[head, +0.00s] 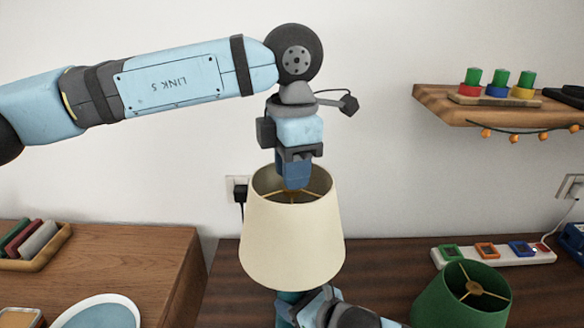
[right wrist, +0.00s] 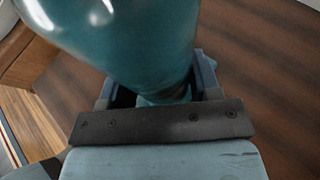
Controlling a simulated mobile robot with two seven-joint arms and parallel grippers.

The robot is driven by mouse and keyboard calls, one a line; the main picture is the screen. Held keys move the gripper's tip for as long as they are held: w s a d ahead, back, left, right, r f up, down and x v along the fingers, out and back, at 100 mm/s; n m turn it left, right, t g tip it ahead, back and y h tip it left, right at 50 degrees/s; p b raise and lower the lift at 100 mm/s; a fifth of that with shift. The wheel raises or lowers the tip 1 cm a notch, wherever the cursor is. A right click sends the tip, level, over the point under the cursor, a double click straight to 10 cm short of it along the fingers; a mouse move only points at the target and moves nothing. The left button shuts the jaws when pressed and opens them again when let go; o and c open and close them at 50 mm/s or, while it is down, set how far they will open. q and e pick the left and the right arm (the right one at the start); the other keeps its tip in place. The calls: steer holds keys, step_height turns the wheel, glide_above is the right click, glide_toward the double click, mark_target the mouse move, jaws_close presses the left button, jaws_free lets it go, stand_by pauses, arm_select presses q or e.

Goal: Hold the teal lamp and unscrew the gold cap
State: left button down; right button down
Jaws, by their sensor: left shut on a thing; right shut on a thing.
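The teal lamp wears a cream shade (head: 292,245) in the head view, and a bit of its teal body (head: 285,310) shows below the shade. The right wrist view shows the glossy teal body (right wrist: 130,35) close up. My right gripper (right wrist: 158,95) is shut on the teal lamp at its narrow part; it is mostly cut off in the head view. My left gripper (head: 294,186) points down into the shade's open top, over the gold spokes. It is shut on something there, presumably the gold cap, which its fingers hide.
A green shade (head: 440,305) stands at the lower right, near a white power strip (head: 495,253). A wooden shelf (head: 450,105) with coloured pegs is on the right wall. A left cabinet holds a wooden tray (head: 45,255) and a pale blue plate (head: 100,314).

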arm_select(q)
steer(key=n, duration=1.7)
steer(key=shift+r+n, duration=0.1)
steer(key=shift+n, duration=0.3)
steer(key=n, duration=0.5)
steer(key=shift+r, duration=0.15)
steer(key=shift+r, duration=0.95)
steer(key=shift+r, duration=0.1)
